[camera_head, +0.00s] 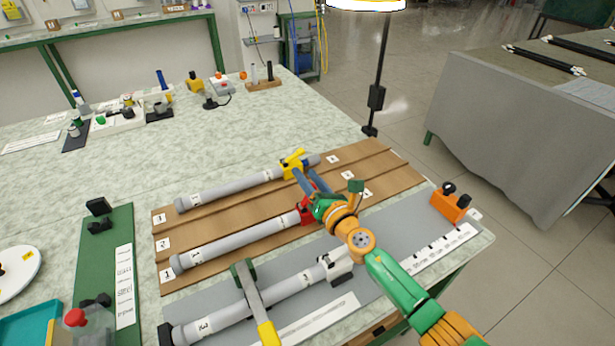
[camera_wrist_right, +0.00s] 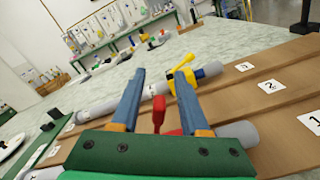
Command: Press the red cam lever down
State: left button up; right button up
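The red cam lever (camera_head: 306,213) sits near the right end of the middle grey rod (camera_head: 238,240), which lies on the brown grooved board. It is partly hidden by my right gripper in the head view. In the right wrist view the red lever (camera_wrist_right: 158,112) stands roughly upright, seen between the two blue fingers. My right gripper (camera_head: 308,182) is over the lever, with its blue fingers apart; it also shows in the wrist view (camera_wrist_right: 160,72). Nothing is held between the fingers. I cannot tell whether a finger touches the lever. My left gripper is not in view.
A yellow cam clamp (camera_head: 293,163) sits on the back rod (camera_head: 230,188), close to my right fingers. A front rod (camera_head: 245,312) carries a white clamp (camera_head: 336,265). An orange block (camera_head: 450,205) stands at the right. The table behind the board (camera_head: 400,152) is largely clear.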

jog(key=shift+r, duration=0.15)
jog(key=s+a+r+p, duration=0.1)
jog(key=s+r+p, duration=1.1)
jog(key=s+p, duration=0.2)
jog(key=shift+r, duration=0.35)
jog(key=shift+a, duration=0.1)
